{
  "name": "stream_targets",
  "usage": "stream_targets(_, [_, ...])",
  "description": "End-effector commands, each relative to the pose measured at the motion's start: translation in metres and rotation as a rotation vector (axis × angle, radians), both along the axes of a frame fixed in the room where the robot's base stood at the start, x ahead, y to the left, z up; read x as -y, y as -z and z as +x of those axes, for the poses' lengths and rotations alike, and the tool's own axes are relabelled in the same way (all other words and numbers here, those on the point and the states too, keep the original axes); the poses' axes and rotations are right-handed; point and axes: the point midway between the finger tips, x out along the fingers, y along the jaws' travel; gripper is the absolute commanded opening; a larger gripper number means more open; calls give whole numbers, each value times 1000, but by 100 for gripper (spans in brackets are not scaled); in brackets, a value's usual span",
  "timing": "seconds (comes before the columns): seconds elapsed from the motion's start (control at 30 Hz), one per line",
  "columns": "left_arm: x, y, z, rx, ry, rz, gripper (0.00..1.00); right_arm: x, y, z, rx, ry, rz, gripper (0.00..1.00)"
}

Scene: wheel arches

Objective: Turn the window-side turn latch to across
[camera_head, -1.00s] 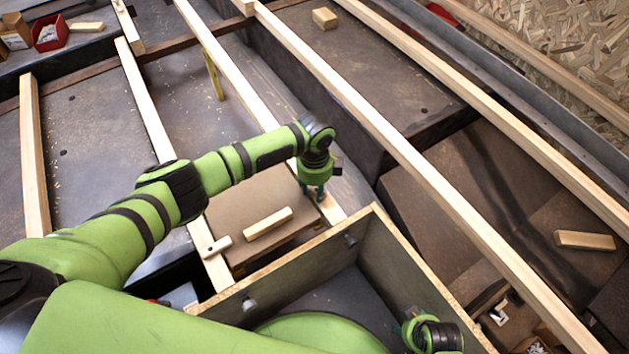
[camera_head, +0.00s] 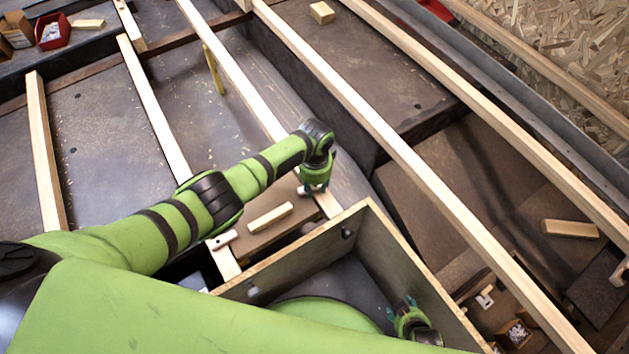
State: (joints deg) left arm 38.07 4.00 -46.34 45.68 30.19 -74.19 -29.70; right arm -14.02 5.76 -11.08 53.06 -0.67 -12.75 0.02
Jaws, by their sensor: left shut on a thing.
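My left gripper (camera_head: 314,187) points down over the wooden batten at the right end of the brown panel. It is shut on a turn latch (camera_head: 301,191), seemingly the window-side one. The latch's pale end shows at the left of the fingers, toward the panel; the rest is mostly hidden. A second pale turn latch (camera_head: 221,240) lies across the batten at the panel's left end. The brown panel (camera_head: 250,238) carries a wooden block handle (camera_head: 270,217). My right gripper (camera_head: 402,307) is low inside the open box, its fingers apart with nothing visible between them.
The open wooden box (camera_head: 372,240) stands just in front of the panel, its raised walls near both grippers. Long battens (camera_head: 400,150) cross the floor. Loose wooden blocks (camera_head: 570,229) lie to the right, and a red bin (camera_head: 53,30) stands far left.

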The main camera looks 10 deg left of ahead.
Motion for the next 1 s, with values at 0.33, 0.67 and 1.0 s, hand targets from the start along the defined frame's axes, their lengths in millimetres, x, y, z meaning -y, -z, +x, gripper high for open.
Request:
stream_targets(0.33, [2, 1, -2, -5, -198, -1, 0, 3, -3, 1, 35, -8, 2, 60])
stream_targets(0.67, [2, 1, -1, -5, -258, 1, 0, 4, -3, 0, 41, -9, 2, 60])
stream_targets(1.0, [2, 1, -1, -4, -262, 0, 0, 4, -3, 0, 40, -8, 3, 60])
